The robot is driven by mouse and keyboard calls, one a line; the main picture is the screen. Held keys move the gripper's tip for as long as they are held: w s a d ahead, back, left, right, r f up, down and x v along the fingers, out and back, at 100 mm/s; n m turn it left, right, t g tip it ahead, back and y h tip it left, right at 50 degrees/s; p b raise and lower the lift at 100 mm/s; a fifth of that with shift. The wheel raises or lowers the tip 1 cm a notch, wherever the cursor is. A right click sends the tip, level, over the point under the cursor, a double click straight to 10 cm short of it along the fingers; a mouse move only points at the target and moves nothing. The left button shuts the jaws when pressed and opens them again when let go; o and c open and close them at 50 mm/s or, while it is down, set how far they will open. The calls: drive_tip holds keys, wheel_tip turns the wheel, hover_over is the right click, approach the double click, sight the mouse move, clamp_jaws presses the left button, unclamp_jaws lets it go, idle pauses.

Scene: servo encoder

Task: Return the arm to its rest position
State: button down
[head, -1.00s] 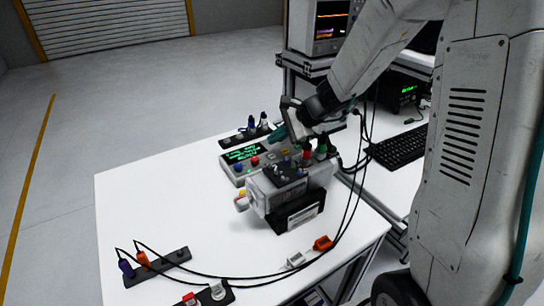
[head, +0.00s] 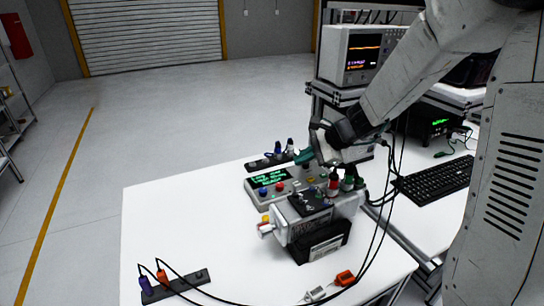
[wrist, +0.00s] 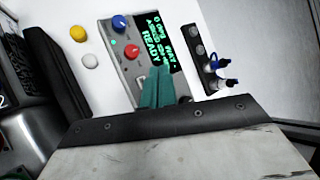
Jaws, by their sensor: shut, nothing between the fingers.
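My gripper (head: 303,157) has teal fingers and is above the back of the white table, near a grey control box (head: 255,195). In the wrist view the teal fingers (wrist: 160,86) are together with nothing between them, in front of the control box. The box has a blue knob, a red knob and a lit green display (wrist: 161,40) that reads READY. My arm reaches in from the upper right, bent down over the table. The fingers look clear of the box, but the exact gap cannot be told.
A grey and black motor unit (head: 318,230) with red and green plugs stands in front of my gripper. Black cables hang beside my arm. A rack with an oscilloscope (head: 362,55) and a keyboard (head: 436,179) are to the right.

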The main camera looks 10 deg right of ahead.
drive_tip(key=s+a+r+n+g, duration=0.1)
drive_tip(key=s+r+n, duration=0.1)
drive_tip(key=s, duration=0.3)
drive_tip(key=s+a+r+n+g+h, duration=0.1)
drive_tip(key=s+a+r+n, duration=0.1)
drive_tip(key=s, duration=0.4)
drive_tip(key=s+a+r+n+g, duration=0.1)
drive_tip(key=s+r+n, duration=0.3)
drive_tip(key=s+n, duration=0.1)
drive_tip(key=shift+s+a+r+h, duration=0.15)
drive_tip(key=shift+s+r+h, duration=0.1)
drive_tip(key=shift+s+h, duration=0.1)
drive_tip(key=s+d+n+h, duration=0.2)
drive_tip(key=s+d+n, duration=0.1)
drive_tip(key=s, duration=0.5)
drive_tip(key=s+d+r+n+g+h, duration=0.1)
drive_tip(key=s+d+n+h, duration=0.2)
drive_tip(key=s, duration=0.5)
drive_tip(key=shift+s+d+r+n+h, duration=0.2)
drive_tip(key=shift+s+r+n+h, duration=0.15)
drive_tip(key=shift+n, duration=0.35)
